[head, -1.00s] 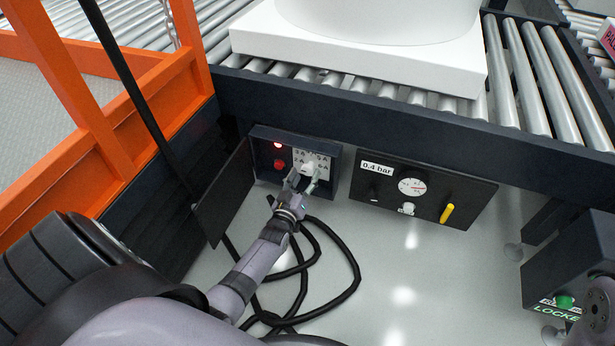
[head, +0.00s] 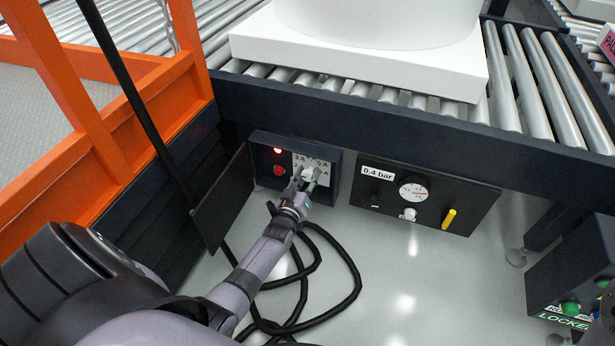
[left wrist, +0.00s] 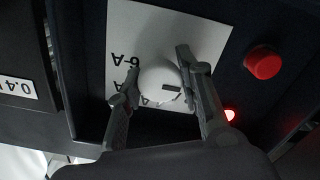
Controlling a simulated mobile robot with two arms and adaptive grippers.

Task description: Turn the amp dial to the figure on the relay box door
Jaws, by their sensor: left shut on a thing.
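The relay box (head: 263,137) is open under the conveyor, with its dark door (head: 224,202) swung out to the left. I can make out no figure on the door. The white amp dial (head: 308,172) sits on a white plate marked with amp figures, such as 3 A and 5 A. My left gripper (head: 307,182) is shut on the dial, one finger on each side. In the left wrist view the dial (left wrist: 158,78) has a dark mark near its lower right edge, and the fingers hide some figures. My right gripper is out of view.
The box has a red button (head: 279,170) and a lit red lamp (head: 278,150). A panel (head: 375,202) marked 0.4 bar, with a gauge and yellow lever, is to the right. A black cable (head: 345,300) loops on the floor below.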

